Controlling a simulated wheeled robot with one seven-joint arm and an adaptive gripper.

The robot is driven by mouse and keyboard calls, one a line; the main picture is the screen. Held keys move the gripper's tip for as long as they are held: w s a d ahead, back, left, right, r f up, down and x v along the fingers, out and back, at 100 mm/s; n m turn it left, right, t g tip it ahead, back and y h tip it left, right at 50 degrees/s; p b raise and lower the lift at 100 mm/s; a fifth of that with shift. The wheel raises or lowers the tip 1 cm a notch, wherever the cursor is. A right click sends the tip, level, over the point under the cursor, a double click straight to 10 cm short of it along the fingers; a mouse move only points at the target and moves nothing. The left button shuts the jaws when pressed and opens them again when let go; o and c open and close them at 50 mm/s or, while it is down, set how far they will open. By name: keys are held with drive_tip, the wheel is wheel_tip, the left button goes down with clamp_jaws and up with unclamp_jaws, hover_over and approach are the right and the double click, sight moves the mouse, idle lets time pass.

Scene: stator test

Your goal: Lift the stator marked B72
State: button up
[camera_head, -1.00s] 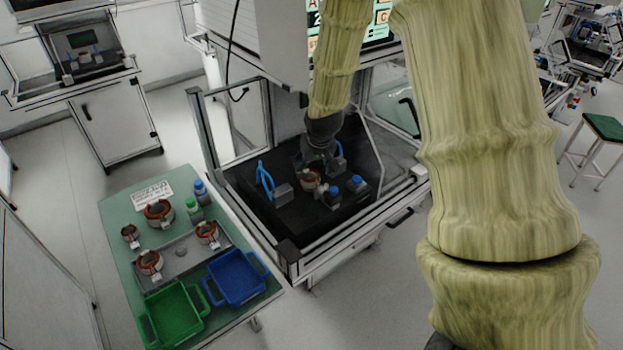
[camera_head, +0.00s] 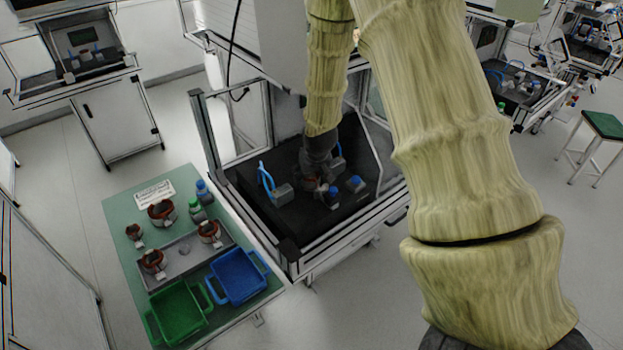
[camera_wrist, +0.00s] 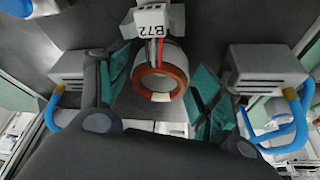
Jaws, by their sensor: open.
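The stator marked B72 (camera_wrist: 177,58) is a light ring with a copper-brown rim. Its white tag reads B72 upside down in the wrist view. In the head view the stator (camera_head: 309,184) sits on the black surface of the test station, mostly hidden under my gripper. My gripper (camera_wrist: 158,108) is open, with its green-padded fingers on either side of the stator. A gap shows between the left pad and the ring; the right pad lies close to it. I cannot tell whether either finger touches.
Grey blocks with blue handles (camera_head: 283,194) flank the stator. The station has frame posts (camera_head: 204,130). A green table (camera_head: 125,215) at left holds several other stators, bottles, a green bin (camera_head: 178,315) and a blue bin (camera_head: 238,276).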

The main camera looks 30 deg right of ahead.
drive_tip(key=shift+c, duration=0.2)
drive_tip(key=c, duration=1)
drive_tip(key=shift+r, duration=0.15)
drive_tip(key=shift+r+b, duration=1.6)
drive_tip(key=shift+r, duration=3.25)
